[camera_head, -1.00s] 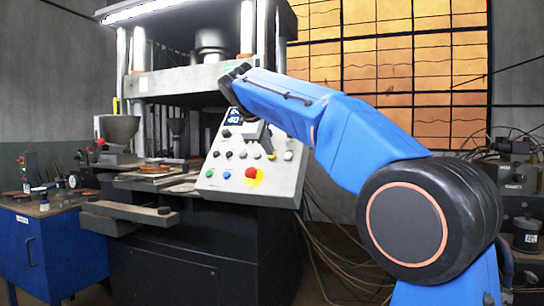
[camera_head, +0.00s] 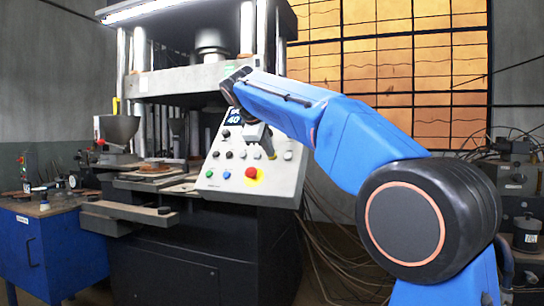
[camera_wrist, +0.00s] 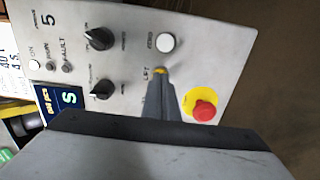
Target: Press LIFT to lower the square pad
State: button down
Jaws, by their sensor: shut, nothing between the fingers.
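The grey control panel (camera_head: 222,186) slopes on the front of the press, and it fills much of the wrist view (camera_wrist: 208,45). In the head view my gripper (camera_head: 270,153) points down at the panel's right part. I cannot single out the square pad among the press parts.
A red emergency button on a yellow disc (camera_wrist: 203,109) is close beside my fingers. A white button (camera_wrist: 165,42) and black knobs (camera_wrist: 98,38) are nearby. The press's upper plate (camera_head: 180,82) is behind the panel. A blue cabinet (camera_head: 45,250) stands at left.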

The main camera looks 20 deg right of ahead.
jog(key=shift+w+d+f, duration=0.15)
jog(key=shift+w+f, duration=0.1)
dwell(0.8)
jog(key=v, duration=0.8)
dwell(0.6)
jog(key=shift+s, duration=0.1)
jog(key=s+d+f+m+g+y, duration=0.1)
jog(key=s+d+f+m+y, duration=0.1)
jog(key=s+f, duration=1.1)
jog(key=s+d+f+m+g+y, duration=0.1)
jog(key=s+f+m, duration=0.4)
jog(key=s+f, duration=0.9)
jog(key=s+d+f+m+g+y, duration=0.1)
jog(key=s+d+f, duration=0.4)
jog(key=s+f, duration=0.9)
notch_tip(320, 180, down, 8)
jog(key=m+y, duration=0.1)
jog(key=m, duration=0.1)
jog(key=shift+d+f+m+y, duration=0.15)
jog(key=shift+d+m+y, duration=0.15)
jog(key=shift+m+y, duration=0.1)
